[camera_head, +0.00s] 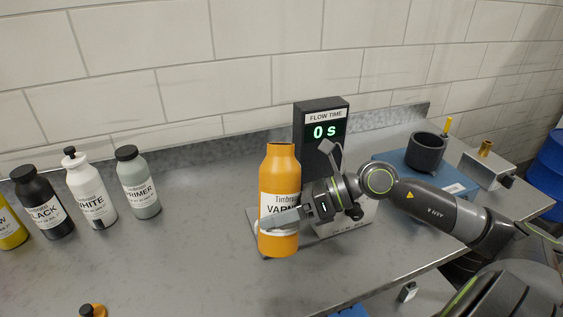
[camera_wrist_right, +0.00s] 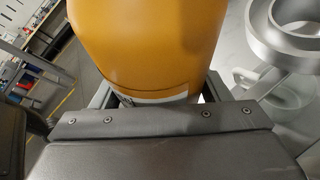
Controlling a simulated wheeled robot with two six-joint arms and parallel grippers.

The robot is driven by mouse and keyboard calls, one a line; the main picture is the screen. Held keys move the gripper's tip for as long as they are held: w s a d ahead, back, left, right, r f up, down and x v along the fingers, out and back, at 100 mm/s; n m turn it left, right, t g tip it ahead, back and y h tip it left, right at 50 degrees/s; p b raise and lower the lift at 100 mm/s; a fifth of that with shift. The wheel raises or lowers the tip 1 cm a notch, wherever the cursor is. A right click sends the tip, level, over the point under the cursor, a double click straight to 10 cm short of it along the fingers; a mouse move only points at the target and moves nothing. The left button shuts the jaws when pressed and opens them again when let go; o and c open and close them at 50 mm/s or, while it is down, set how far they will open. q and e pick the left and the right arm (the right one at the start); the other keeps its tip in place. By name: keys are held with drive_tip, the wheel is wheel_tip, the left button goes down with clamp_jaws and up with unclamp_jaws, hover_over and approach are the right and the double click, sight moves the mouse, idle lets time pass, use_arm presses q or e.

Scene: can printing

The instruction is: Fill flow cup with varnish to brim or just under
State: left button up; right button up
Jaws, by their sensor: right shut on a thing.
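The orange varnish bottle (camera_head: 281,170) is upright with its cap off and its mouth open, in front of the flow stand (camera_head: 352,226). My right gripper (camera_head: 282,219) is shut around its lower body. In the right wrist view the bottle (camera_wrist_right: 150,45) fills the space between the fingers. The metal flow cup (camera_wrist_right: 292,48) shows at the right there, beside the bottle and apart from it, above a clear receiving cup (camera_wrist_right: 285,97). I cannot see the fill level. The head view hides the flow cup behind bottle and gripper. My left gripper is out of view.
The flow time display (camera_head: 321,132) behind reads 0 s. Black (camera_head: 42,203), white (camera_head: 90,188) and primer (camera_head: 138,183) bottles stand at the left. An orange and black cap (camera_head: 93,311) lies at the front. A blue device with a dark pot (camera_head: 427,153) stands right.

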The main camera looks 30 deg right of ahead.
sight(278, 211)
drive_tip(key=shift+r, duration=0.35)
drive_tip(key=shift+f, duration=0.15)
drive_tip(key=shift+m+g+y+p, duration=0.3)
drive_tip(key=shift+m+y+p, duration=0.1)
drive_tip(key=shift+m, duration=0.3)
idle(0.6)
drive_tip(key=shift+s+a+m+g+y+p, duration=0.15)
drive_tip(key=shift+s+m+g+y+p, duration=0.2)
drive_tip(key=shift+m+p, duration=0.25)
idle(1.2)
drive_tip(key=shift+s+a+r+m+y+p, duration=0.2)
drive_tip(key=shift+r+m+p, duration=0.1)
drive_tip(key=shift+r+p, duration=0.25)
drive_tip(key=shift+s+a+r+m+y+p, duration=0.15)
drive_tip(key=shift+r+m+p, duration=0.15)
drive_tip(key=shift+p, duration=0.35)
idle(0.4)
drive_tip(key=shift+s+a+r+m+g+y+p, duration=0.2)
drive_tip(key=shift+m+g+y+p, duration=0.2)
drive_tip(key=shift+m+p, duration=0.25)
idle(1.6)
drive_tip(key=shift+r, duration=0.2)
idle(0.3)
